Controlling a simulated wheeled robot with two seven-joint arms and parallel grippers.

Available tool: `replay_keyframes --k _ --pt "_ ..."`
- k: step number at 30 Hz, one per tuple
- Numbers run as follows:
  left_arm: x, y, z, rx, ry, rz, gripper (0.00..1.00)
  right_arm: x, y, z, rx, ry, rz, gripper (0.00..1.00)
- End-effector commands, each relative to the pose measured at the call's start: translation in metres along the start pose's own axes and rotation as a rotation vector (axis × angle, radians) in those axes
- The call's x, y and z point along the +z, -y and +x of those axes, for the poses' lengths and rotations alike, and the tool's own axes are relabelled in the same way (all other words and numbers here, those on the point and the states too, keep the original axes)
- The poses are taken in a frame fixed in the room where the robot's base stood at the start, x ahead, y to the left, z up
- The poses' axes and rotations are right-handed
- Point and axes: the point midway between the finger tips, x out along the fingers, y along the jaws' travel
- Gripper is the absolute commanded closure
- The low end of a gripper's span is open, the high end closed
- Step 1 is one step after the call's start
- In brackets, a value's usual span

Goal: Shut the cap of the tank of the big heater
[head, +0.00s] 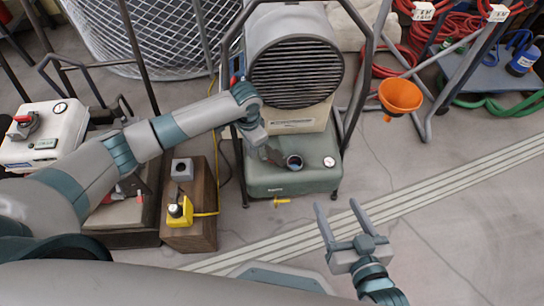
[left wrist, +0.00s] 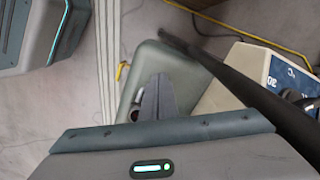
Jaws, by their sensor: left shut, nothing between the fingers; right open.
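The big heater (head: 294,72) stands at the upper middle of the head view, with a round black grille. Its grey-green tank (head: 306,182) is below; part of it also shows in the left wrist view (left wrist: 147,62). The tank's round filler opening (head: 294,162) shows a dark ring with blue inside, so it looks uncovered. A dark flap (head: 273,156) beside its left looks like the raised cap, though I cannot fully separate it from my fingers. My left gripper (head: 262,144) is shut and empty, just left of the opening; contact is unclear. My right gripper (head: 340,217) is open and empty, in front of the tank.
A dark tubular frame (head: 354,95) surrounds the heater. A gauge (head: 329,162) sits on the tank. A wooden block (head: 202,233) with a yellow device (head: 180,211) stands left, near a white unit (head: 42,133). An orange funnel (head: 400,96) is at right. Floor at lower right is clear.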

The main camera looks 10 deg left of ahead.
Motion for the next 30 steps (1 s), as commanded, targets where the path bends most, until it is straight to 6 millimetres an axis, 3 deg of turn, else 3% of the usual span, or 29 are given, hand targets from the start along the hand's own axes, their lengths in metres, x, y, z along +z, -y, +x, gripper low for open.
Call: replay_keyframes --k 30 --pt "0.0 0.0 0.033 0.0 0.0 0.0 1.0 0.001 0.0 0.0 0.0 0.0 0.0 0.36"
